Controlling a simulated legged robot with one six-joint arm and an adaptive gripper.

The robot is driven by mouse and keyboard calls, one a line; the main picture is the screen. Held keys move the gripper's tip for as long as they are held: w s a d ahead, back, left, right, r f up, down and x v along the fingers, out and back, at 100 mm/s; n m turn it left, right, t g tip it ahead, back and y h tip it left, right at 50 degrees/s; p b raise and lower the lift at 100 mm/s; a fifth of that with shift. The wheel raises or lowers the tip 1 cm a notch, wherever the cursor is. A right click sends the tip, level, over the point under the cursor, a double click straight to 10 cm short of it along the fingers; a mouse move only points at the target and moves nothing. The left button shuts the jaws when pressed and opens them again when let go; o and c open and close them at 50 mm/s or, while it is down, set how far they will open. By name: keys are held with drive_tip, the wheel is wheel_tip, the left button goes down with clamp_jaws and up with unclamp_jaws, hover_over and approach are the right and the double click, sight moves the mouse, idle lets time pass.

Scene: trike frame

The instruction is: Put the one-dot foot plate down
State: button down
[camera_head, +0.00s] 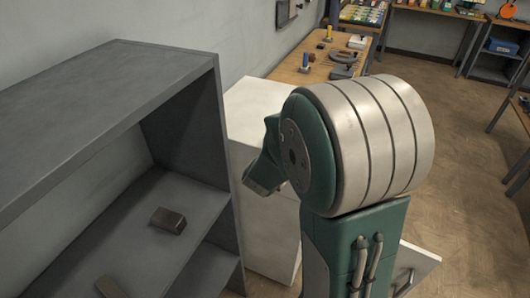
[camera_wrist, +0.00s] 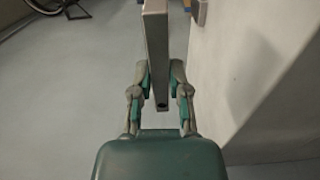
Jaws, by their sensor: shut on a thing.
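In the wrist view my gripper (camera_wrist: 162,88) is shut on a long grey plate (camera_wrist: 157,45), which I take to be the one-dot foot plate. The plate is seen nearly edge-on, stands between the two fingers and runs out of the top of the picture. A small dark spot shows near its lower end; I cannot tell whether that is the one dot. In the head view my arm hides the gripper and the plate.
A grey shelf unit (camera_head: 112,65) stands at left, with a small metal block (camera_head: 168,220) and a partly cut-off piece (camera_head: 110,287) on its shelves. A white cabinet (camera_head: 262,108) stands beside it. A workbench (camera_head: 312,76) with tools is behind.

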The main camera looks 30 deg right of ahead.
drive_tip(key=w+a+f, duration=0.4)
drive_tip(key=a+f, duration=0.2)
drive_tip(key=f, duration=0.4)
drive_tip(key=c, duration=0.6)
unclamp_jaws()
